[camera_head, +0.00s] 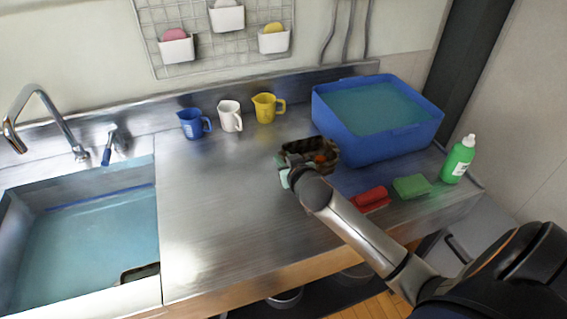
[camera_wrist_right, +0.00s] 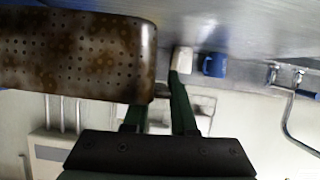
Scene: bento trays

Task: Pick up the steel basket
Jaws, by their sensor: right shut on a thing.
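The steel basket (camera_head: 298,149) is small, brown-stained and perforated, and is at the middle of the counter beside the blue tub. Something orange shows inside it. In the right wrist view the basket (camera_wrist_right: 75,55) fills the upper left, with rows of small holes in its wall. My right gripper (camera_head: 284,170) is at the basket's near left side. In the right wrist view its dark green fingers (camera_wrist_right: 160,92) are at the basket's end, closed on a small dark part there. I cannot tell whether the basket touches the counter. My left gripper is not in view.
The water-filled blue tub (camera_head: 388,149) stands right of the basket. A red brush (camera_head: 371,197), green sponge (camera_head: 412,186) and green bottle (camera_head: 458,160) lie or stand nearby. Blue (camera_head: 191,124), white (camera_head: 230,117) and yellow (camera_head: 265,108) jugs line the back. The sink (camera_head: 160,215) is left; the middle counter is clear.

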